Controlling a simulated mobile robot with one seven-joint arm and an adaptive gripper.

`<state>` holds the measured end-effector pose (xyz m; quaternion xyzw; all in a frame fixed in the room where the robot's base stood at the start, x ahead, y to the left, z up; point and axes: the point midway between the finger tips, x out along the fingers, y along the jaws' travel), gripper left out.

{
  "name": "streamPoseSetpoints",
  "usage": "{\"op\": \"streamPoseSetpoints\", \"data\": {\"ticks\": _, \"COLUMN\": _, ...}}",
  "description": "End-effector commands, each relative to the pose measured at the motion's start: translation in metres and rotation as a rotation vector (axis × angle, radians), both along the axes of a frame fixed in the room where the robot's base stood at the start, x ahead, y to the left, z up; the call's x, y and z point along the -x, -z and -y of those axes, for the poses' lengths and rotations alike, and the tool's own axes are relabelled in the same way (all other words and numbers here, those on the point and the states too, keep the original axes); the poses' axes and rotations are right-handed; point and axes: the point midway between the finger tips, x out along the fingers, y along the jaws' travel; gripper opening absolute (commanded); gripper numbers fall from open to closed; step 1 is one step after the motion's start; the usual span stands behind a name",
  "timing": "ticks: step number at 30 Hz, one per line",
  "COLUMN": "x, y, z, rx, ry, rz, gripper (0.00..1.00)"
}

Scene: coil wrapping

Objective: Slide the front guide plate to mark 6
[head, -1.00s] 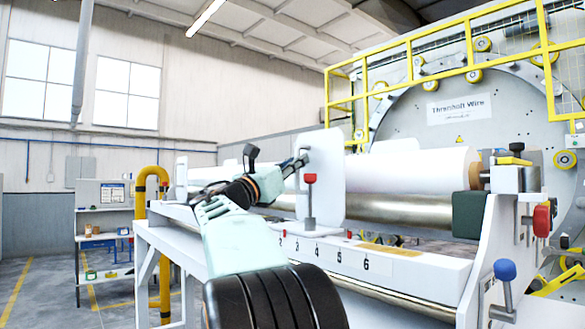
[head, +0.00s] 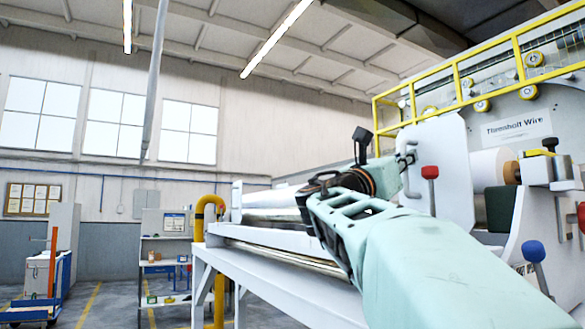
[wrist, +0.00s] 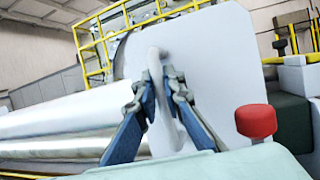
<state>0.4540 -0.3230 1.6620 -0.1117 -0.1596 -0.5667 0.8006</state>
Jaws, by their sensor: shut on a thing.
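The front guide plate (head: 442,165) is a white upright plate with rounded corners, near the right end of the machine in the head view. In the wrist view the plate (wrist: 210,65) fills the middle, with a grey loop handle (wrist: 155,60) on its face. My gripper (wrist: 161,90) has its blue fingers closed around the handle; in the head view it (head: 400,168) meets the plate's left side. A red-knobbed lever (head: 430,173) stands in front of the plate, and its knob (wrist: 256,121) shows at lower right in the wrist view. The numbered marks are hidden behind my arm.
A white paper roll (head: 488,170) with a brown core lies right of the plate. A blue knob (head: 534,251) stands at the machine's right end. A yellow bent pipe (head: 208,215) and a shelf (head: 165,250) stand left. Open floor lies between shelf and cart (head: 40,300).

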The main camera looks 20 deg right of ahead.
Motion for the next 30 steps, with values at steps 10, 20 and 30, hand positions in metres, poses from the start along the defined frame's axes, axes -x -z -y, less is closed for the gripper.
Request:
{"op": "streamPoseSetpoints", "data": {"ticks": 10, "x": 0.0040, "y": 0.0019, "z": 0.0022, "rx": -0.003, "ry": 0.007, "rz": 0.000, "gripper": 0.00}}
{"op": "streamPoseSetpoints", "data": {"ticks": 20, "x": 0.0040, "y": 0.0010, "z": 0.0019, "rx": -0.002, "ry": 0.007, "rz": 0.000, "gripper": 0.27}}
{"op": "streamPoseSetpoints", "data": {"ticks": 30, "x": 0.0034, "y": -0.0068, "z": 0.0013, "rx": 0.000, "ry": 0.006, "rz": 0.002, "gripper": 0.27}}
